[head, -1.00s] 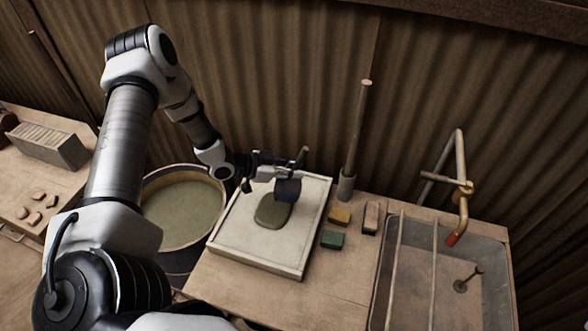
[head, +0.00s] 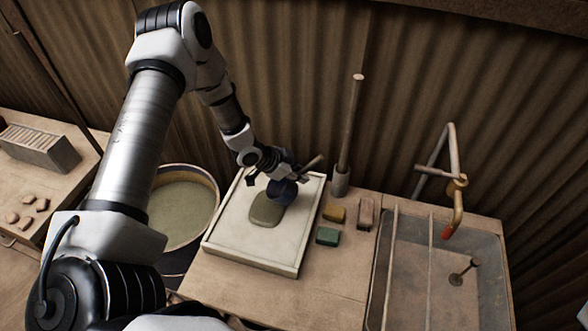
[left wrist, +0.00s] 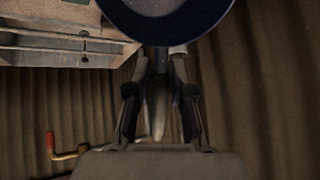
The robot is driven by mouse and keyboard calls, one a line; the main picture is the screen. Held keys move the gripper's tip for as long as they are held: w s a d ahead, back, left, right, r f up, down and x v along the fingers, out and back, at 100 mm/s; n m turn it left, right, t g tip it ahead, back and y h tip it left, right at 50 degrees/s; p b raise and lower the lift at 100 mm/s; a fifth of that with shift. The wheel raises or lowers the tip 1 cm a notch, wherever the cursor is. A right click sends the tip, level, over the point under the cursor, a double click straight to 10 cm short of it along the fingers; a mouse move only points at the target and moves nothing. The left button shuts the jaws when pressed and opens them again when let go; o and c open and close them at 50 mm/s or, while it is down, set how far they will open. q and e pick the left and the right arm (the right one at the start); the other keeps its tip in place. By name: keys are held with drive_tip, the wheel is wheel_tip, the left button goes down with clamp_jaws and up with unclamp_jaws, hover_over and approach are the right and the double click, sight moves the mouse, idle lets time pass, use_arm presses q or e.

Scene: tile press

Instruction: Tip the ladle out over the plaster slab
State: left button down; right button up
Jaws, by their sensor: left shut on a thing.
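The plaster slab (head: 235,240) is a pale square with a raised rim on the bench. A grey-green puddle of slip (head: 266,210) lies on its middle. My left gripper (head: 285,172) is over the far part of the slab, shut on the ladle's handle. The ladle's dark blue bowl (head: 281,188) hangs tilted over the puddle's far end. In the left wrist view the bowl's round rim (left wrist: 170,40) is at the top, beyond the fingers (left wrist: 160,110). Whether any slip remains in the bowl cannot be told. My right gripper is not in view.
A round tub of slip (head: 182,210) stands left of the slab. A sink (head: 440,280) with a tap (head: 458,205) is farther right.

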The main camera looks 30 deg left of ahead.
use_arm(q)
drive_tip(key=f+g+y+b, duration=0.1)
drive_tip(key=f, duration=0.1)
drive_tip(key=w+d+f+g+y+b, duration=0.1)
drive_tip(key=f+y+b, duration=0.1)
drive_tip(key=d+f+g+y+b, duration=0.1)
drive_tip(key=f+g, duration=0.1)
drive_tip(key=f, duration=0.1)
drive_tip(key=shift+w+d+m+y+b, duration=0.15)
drive_tip(key=shift+w+m+y+b, duration=0.15)
drive_tip(key=shift+w+m+y, duration=0.1)
drive_tip(key=shift+f+g+y, duration=0.25)
drive_tip(key=shift+g+y, duration=0.05)
drive_tip(key=shift+g, duration=0.2)
wheel_tip(320, 180, up, 3)
drive_tip(key=shift+r+g+y+p, duration=0.1)
drive_tip(key=shift+g+y+p, duration=0.25)
drive_tip(key=shift+p, duration=0.9)
